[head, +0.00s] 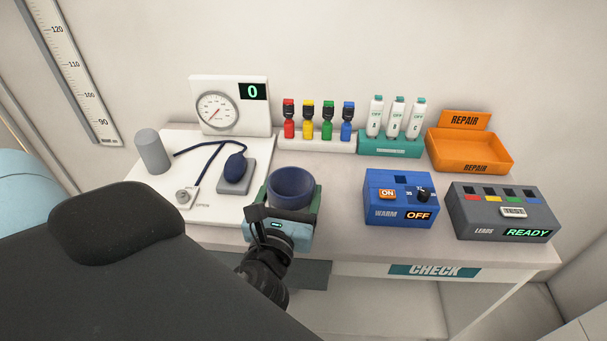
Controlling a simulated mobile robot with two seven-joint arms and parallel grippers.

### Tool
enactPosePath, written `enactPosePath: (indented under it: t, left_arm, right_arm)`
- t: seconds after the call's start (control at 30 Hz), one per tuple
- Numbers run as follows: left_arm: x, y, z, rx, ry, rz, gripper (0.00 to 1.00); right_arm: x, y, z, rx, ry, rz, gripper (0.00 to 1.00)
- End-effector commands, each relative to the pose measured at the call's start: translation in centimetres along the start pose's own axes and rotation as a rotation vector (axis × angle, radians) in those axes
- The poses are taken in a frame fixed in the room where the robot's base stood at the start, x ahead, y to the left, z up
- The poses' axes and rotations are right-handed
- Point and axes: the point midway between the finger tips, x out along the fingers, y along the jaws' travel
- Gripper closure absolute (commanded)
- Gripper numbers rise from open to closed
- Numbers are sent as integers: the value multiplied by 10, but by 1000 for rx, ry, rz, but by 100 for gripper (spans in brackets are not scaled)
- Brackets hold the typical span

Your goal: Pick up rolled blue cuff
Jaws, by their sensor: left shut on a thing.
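The rolled blue cuff (291,184) is a dark blue, open-topped roll standing upright near the front edge of the table, left of centre. My left gripper (290,203) is shut on it, with a finger at each side of the roll. The gripper body hides the cuff's lower part, so I cannot tell whether it touches the table. My right gripper is not in view.
Left are a white board (215,207) with a grey cylinder (153,151), bulb (235,167) and tubing, and a gauge (219,110) behind. Right are a blue warmer box (391,207), grey leads box (480,218) and orange repair tray (440,149). Colored clips (327,124) and white thermometers (396,117) stand at the back.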

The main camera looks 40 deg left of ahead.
Motion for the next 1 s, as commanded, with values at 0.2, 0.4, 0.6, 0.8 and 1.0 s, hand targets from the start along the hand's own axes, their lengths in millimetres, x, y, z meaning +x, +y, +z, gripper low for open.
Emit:
enactPosePath:
  t: [0.2,0.4,0.6,0.8,1.0]
  left_arm:
    - [-51,9,4,-1,4,0,49]
    - [-68,12,9,0,-4,1,49]
    - [-75,13,8,0,-2,0,49]
    - [-75,13,7,1,-2,0,49]
    - [-74,13,8,0,-2,0,49]
  right_arm:
    - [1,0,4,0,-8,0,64]
    - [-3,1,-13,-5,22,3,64]
    - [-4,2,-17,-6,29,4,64]
    - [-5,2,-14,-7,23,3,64]
    - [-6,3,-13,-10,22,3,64]
